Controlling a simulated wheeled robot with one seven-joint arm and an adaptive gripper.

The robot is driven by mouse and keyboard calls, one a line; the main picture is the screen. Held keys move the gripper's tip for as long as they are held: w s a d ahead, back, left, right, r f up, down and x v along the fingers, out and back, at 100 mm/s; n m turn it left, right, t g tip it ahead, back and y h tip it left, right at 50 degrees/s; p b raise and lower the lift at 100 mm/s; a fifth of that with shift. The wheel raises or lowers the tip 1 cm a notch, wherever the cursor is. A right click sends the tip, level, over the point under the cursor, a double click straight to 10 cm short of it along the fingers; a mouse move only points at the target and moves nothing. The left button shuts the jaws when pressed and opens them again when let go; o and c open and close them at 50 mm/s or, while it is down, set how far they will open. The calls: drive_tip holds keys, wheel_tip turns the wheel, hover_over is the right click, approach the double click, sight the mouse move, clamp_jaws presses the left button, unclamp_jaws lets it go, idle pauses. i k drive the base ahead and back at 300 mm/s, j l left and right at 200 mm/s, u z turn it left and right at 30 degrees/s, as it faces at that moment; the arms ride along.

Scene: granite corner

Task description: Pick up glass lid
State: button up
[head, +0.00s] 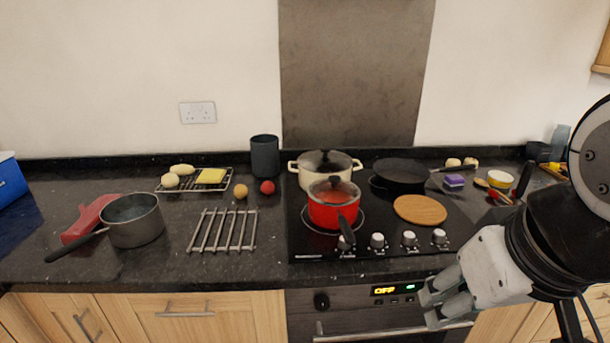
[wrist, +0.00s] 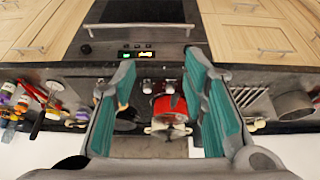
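The glass lid (head: 334,188) has a dark knob and sits on the red saucepan (head: 333,213), on the front left of the black hob. The saucepan's dark handle points toward the front edge. My gripper (head: 432,304) is at the lower right in the head view, in front of the oven and well apart from the lid. In the wrist view my gripper (wrist: 160,72) has its teal-padded fingers spread with nothing between them. The red saucepan (wrist: 171,107) shows beyond the gap; the lid is too small to make out clearly there.
A cream pot (head: 311,167) stands behind the saucepan, and a black pan (head: 401,174) is at the hob's back right. A round wooden board (head: 420,209) lies right of the saucepan. A metal rack (head: 222,230) and a grey saucepan (head: 133,220) are to the left.

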sight(334, 192)
drive_tip(key=i+j, duration=0.1)
drive_tip(key=i, duration=0.35)
drive_tip(key=i+j, duration=0.1)
drive_tip(key=i, duration=0.4)
